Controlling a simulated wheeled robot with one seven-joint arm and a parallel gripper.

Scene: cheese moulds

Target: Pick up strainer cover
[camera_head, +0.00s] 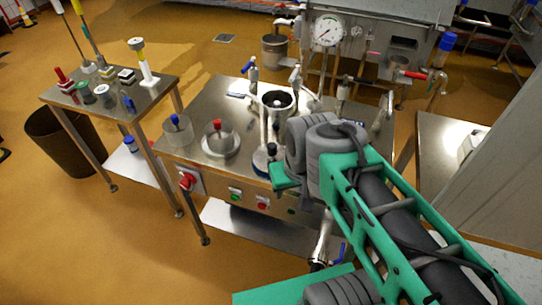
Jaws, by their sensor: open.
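A shallow round steel piece with a red knob (217,125) sits on the steel table (190,150), left of my arm; it looks like the strainer cover, though its label is not readable. A small clear or steel cup with a blue knob (177,122) stands to its left. My gripper (271,130) is at the end of my green and grey arm, over the table's middle and right of the red-knobbed piece, apart from it. It is partly hidden by my wrist; the pale prongs there appear apart and nothing is seen held.
A dark-rimmed steel pot (277,100) and upright taps stand at the table's back. A round blue-edged item (260,160) lies near my wrist. A side table (115,110) with several small tools is at left, a brown bin (60,140) beside it. Floor in front is clear.

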